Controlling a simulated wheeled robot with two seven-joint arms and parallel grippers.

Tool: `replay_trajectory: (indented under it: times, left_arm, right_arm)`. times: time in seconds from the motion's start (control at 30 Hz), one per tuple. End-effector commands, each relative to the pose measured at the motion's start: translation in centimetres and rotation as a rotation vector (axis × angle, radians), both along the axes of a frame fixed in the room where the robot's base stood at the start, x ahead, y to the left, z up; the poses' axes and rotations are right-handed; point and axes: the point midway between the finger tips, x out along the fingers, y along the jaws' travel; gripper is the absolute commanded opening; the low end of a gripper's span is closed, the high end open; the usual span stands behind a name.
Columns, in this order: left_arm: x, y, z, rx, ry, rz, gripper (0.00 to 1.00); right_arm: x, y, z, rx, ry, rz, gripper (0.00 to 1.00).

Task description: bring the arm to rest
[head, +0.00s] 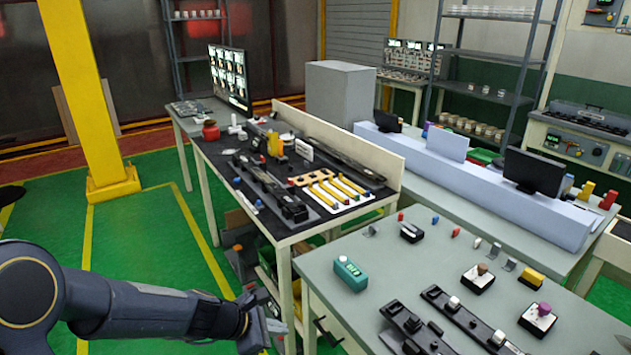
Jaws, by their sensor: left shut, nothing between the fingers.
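My left arm comes in from the lower left. Its gripper (274,326) is at the bottom, low in front of the near table's left edge. The gripper is shut and empty, and nothing touches its fingertips. The fingers are small and partly dark in this view. My right gripper is not in view.
The near grey table (340,310) holds a teal device (350,273), black rails and small parts. A yellow post (85,90) is at left. Green floor (140,240) left of the tables is free.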

Motion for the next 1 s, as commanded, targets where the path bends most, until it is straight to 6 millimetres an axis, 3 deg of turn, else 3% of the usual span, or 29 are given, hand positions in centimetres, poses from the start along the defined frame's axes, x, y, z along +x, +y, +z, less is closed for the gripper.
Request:
replay_trajectory:
  times: [0.03, 0.1, 0.2, 0.33, 0.5, 0.63, 0.8, 1.0]
  left_arm:
    - [-1.3, 1.0, 3.1, 0.032, -0.102, -0.089, 0.0]
    - [-3.6, 2.1, 6.2, 0.094, -0.231, -0.228, 0.0]
    - [-7.4, 3.8, 9.5, 0.207, -0.402, -0.422, 0.0]
    - [-12.9, 5.9, 12.1, 0.39, -0.589, -0.665, 0.0]
    - [-19.5, 8.9, 12.5, 0.664, -0.747, -0.954, 0.0]
    - [-22.9, 10.7, 11.9, 0.832, -0.789, -1.113, 0.0]
    - [-24.8, 11.9, 11.2, 0.938, -0.795, -1.215, 0.0]
    - [-25.0, 12.1, 11.1, 0.95, -0.793, -1.228, 0.0]
  right_arm:
    - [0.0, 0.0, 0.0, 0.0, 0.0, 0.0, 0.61]
    - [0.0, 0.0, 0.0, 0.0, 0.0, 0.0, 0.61]
    - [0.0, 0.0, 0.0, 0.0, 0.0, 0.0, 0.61]
    - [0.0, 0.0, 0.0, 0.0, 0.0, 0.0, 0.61]
    - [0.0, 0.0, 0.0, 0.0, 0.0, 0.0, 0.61]
    - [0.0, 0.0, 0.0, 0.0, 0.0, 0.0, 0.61]
    - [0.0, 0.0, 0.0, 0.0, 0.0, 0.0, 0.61]
    - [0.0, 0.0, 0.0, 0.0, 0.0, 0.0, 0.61]
